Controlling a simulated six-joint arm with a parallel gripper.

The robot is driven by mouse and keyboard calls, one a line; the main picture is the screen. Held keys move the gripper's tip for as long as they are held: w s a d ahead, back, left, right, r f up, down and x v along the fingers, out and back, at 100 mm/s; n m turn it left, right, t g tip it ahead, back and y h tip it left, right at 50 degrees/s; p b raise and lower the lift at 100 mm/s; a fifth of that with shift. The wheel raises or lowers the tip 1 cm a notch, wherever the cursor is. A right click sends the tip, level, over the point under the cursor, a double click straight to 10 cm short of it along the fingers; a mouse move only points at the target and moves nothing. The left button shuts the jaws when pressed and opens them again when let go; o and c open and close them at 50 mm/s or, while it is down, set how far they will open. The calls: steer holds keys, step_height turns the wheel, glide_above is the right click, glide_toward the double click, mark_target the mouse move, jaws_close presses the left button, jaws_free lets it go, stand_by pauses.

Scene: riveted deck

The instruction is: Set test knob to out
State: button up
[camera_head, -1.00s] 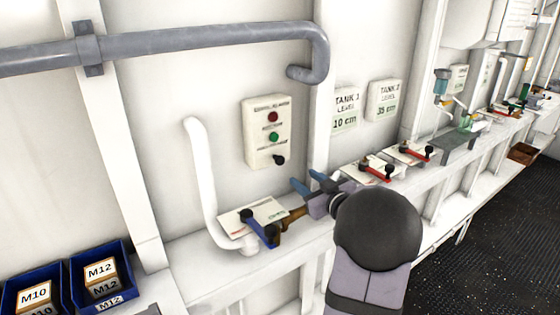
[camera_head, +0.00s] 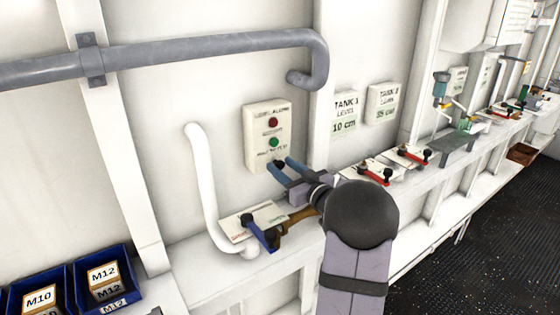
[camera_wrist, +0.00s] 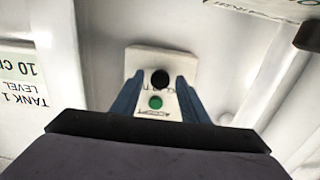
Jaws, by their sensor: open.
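A cream alarm panel (camera_head: 257,127) is on the white wall, with a red lamp (camera_head: 272,122) above a green button (camera_head: 273,142). The black test knob (camera_head: 279,164) is at its lower edge, partly covered by my fingers. My gripper (camera_head: 281,165) has its blue fingers apart and empty, with the tips close to the knob. In the wrist view the black knob (camera_wrist: 160,77) sits between the two fingertips, with the green button (camera_wrist: 155,102) nearer the palm. I cannot tell whether a finger touches the knob. Its exact setting is unreadable.
A blue-handled valve (camera_head: 262,232) stands on the ledge below, beside a white pipe (camera_head: 204,190). Red-handled valves (camera_head: 374,173) are to the right. A grey pipe (camera_head: 200,45) crosses above. Blue bins (camera_head: 104,285) are at lower left.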

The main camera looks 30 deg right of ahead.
steer(key=shift+w, duration=0.9)
jaws_close()
steer(key=shift+s, duration=1.65)
steer(key=shift+f, duration=0.1)
